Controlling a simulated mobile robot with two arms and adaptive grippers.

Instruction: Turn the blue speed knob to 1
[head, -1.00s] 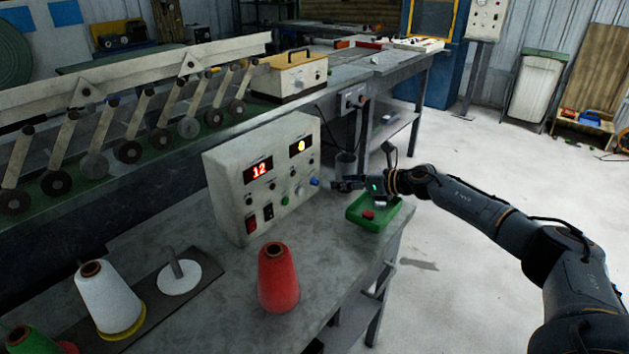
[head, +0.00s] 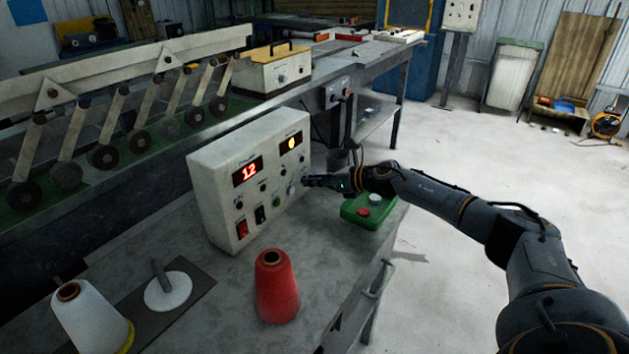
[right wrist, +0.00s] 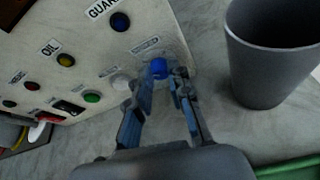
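The control box (head: 215,190) stands on the grey table with two lit displays. The left display (head: 247,171) reads 12 in red; the right display (head: 291,143) glows orange and its digit is hard to read. In the right wrist view the blue knob (right wrist: 158,68) is at the lower corner of the panel. My right gripper (right wrist: 164,78) has its fingers apart, with the tips at either side of the knob; contact is not clear. In the head view my right gripper (head: 308,181) is at the panel's right edge and hides the knob. My left gripper is out of view.
A grey cup (right wrist: 272,60) stands close beside the right gripper. A red thread cone (head: 275,290) and a white cone (head: 88,315) stand nearer on the table.

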